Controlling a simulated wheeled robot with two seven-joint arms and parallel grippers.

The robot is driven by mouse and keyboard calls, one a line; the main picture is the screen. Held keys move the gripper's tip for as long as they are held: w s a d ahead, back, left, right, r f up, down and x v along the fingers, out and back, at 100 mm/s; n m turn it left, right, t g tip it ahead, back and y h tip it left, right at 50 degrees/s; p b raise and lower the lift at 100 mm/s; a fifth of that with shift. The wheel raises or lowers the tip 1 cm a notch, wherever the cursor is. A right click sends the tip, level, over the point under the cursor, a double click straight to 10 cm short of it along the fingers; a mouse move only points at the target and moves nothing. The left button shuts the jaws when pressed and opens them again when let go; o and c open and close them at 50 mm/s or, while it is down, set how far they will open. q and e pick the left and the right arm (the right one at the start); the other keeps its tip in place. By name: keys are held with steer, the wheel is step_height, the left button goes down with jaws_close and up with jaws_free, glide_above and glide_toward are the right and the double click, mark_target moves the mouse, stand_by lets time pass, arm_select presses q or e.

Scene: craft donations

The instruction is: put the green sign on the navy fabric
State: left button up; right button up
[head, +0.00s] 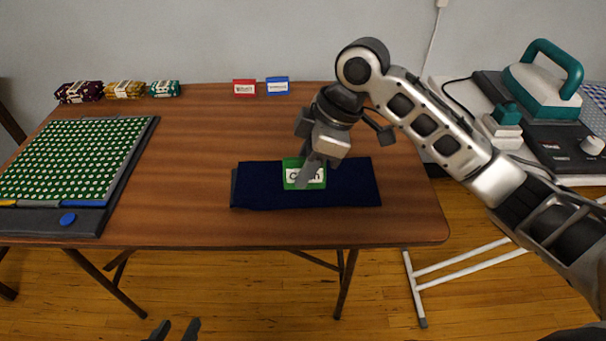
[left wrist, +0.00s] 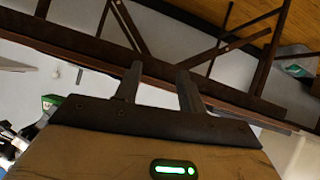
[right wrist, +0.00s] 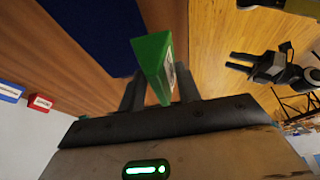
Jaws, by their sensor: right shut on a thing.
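The green sign (head: 290,182), with a white label, shows in front of the navy fabric (head: 350,185) in the head view. My right gripper (head: 309,170) is shut on it, one finger crossing the label. In the right wrist view the sign (right wrist: 153,65) stands between the fingers and the fabric (right wrist: 95,30) lies to its upper left. I cannot tell whether the sign touches the fabric. The fabric lies folded flat near the table's front edge. My left gripper (head: 175,330) is open and empty, low in front of the table; its fingers are apart in the left wrist view (left wrist: 157,82).
A red sign (head: 244,87) and a blue sign (head: 277,86) stand at the table's back. Several wrapped bundles (head: 124,90) lie at the back left. A framed green dotted board (head: 70,165) covers the left side. A green-handled press (head: 545,80) stands on the right. The table's middle is clear.

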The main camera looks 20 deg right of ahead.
steer(key=w+f, duration=0.2)
steer(key=w+d+f, duration=0.1)
steer(key=w+f, duration=0.1)
steer(key=w, duration=0.1)
steer(key=w+d+f+b, duration=0.1)
steer(key=w+f, duration=0.2)
steer(key=shift+w+f, duration=0.1)
steer(key=shift+w, duration=0.15)
steer(key=shift+w+d+f, duration=0.15)
steer(key=shift+w+f, duration=0.15)
steer(key=shift+f, duration=0.05)
step_height(320, 180, down, 3)
steer(key=shift+f, duration=0.1)
arm_select(q)
steer(key=shift+d+f, duration=0.1)
steer(key=shift+f, duration=0.05)
